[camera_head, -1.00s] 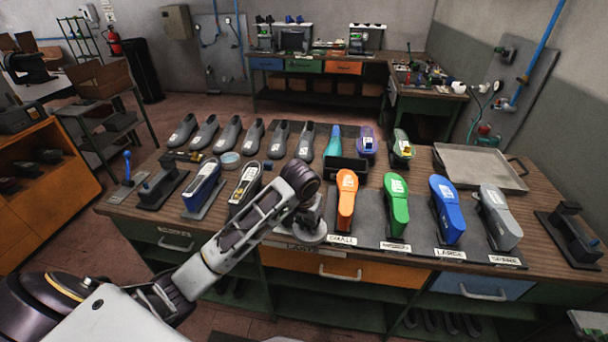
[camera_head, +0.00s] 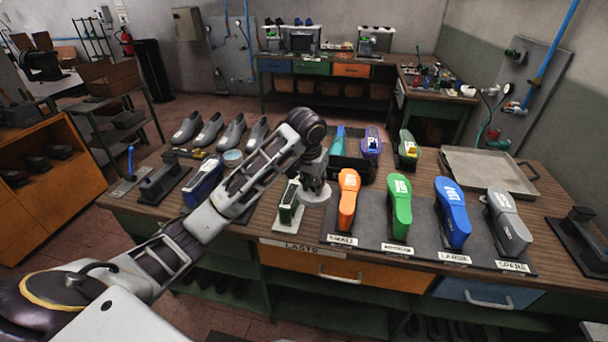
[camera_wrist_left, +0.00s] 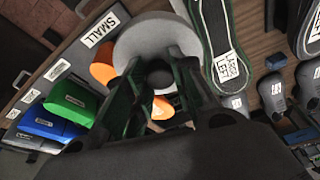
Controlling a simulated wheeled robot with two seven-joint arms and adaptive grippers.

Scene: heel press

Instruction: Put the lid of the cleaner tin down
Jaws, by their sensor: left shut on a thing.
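My left gripper (camera_head: 314,180) is shut on the pale grey round lid (camera_head: 316,197) by its middle knob. In the head view the lid is over the table, just left of the orange last. The wrist view shows the lid (camera_wrist_left: 140,38) flat beyond the fingers of the gripper (camera_wrist_left: 158,78); I cannot tell whether it touches the table. A small round tin with a pale blue inside (camera_head: 232,156), likely the cleaner tin, stands open farther back on the left. My right gripper is not in view.
An orange last (camera_head: 347,198), a green last (camera_head: 399,205), a blue last (camera_head: 452,212) and a grey last (camera_head: 509,222) stand on a dark mat to the right. A white-and-green piece (camera_head: 289,205) is close on the left. Grey shoes (camera_head: 210,131) stand behind.

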